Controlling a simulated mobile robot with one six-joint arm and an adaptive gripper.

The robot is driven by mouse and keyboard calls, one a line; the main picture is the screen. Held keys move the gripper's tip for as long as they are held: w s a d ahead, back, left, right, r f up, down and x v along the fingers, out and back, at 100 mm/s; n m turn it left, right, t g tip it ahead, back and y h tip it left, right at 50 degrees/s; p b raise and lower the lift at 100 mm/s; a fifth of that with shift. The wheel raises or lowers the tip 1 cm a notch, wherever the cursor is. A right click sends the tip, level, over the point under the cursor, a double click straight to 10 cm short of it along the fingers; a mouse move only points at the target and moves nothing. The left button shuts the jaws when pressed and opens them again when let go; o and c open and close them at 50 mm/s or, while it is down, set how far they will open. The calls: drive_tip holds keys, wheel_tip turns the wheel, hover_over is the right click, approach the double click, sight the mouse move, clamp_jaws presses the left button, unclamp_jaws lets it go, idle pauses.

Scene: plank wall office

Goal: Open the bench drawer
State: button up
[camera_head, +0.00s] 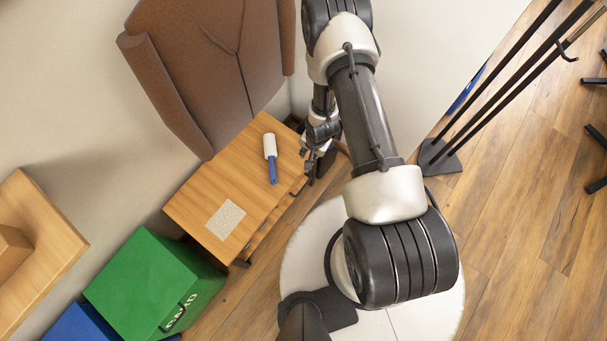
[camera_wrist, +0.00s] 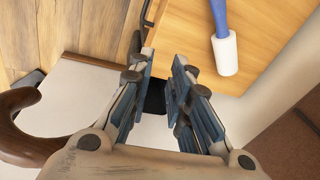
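The wooden bench (camera_head: 205,190) stands against the wall at left of centre in the head view. Its top also fills the upper right of the wrist view (camera_wrist: 185,35). A strip of wood (camera_head: 262,230) shows below the top's right edge; I cannot tell whether it is the drawer front or how far the drawer is out. A dark bar (camera_wrist: 149,12), perhaps the drawer handle, runs along the bench edge in the wrist view. My gripper (camera_wrist: 164,62) is open, its fingers apart with nothing seen held between them. In the head view my gripper (camera_head: 312,165) is beside the bench's right edge, partly hidden.
A lint roller with a blue handle (camera_head: 273,170) and a grey speckled square (camera_head: 225,219) lie on the bench. A brown padded panel (camera_head: 200,60) stands behind. A green box (camera_head: 150,285) is at lower left. A black stand (camera_head: 440,157) is at right. A brown curved hook (camera_wrist: 22,140) is near my gripper.

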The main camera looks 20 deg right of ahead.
drive_tip(key=m, duration=0.1)
approach(303, 188)
drive_tip(key=shift+g+y, duration=0.3)
drive_tip(key=f+b, duration=0.2)
drive_tip(key=w+f+b, duration=0.1)
drive_tip(key=f+b, duration=0.1)
drive_tip(key=f, duration=0.1)
drive_tip(key=f+b, duration=0.2)
drive_tip(key=shift+w+a+f, duration=0.15)
drive_tip(key=shift+w+f, duration=0.1)
drive_tip(key=shift+f, duration=0.05)
drive_tip(key=shift+c, duration=0.3)
clamp_jaws()
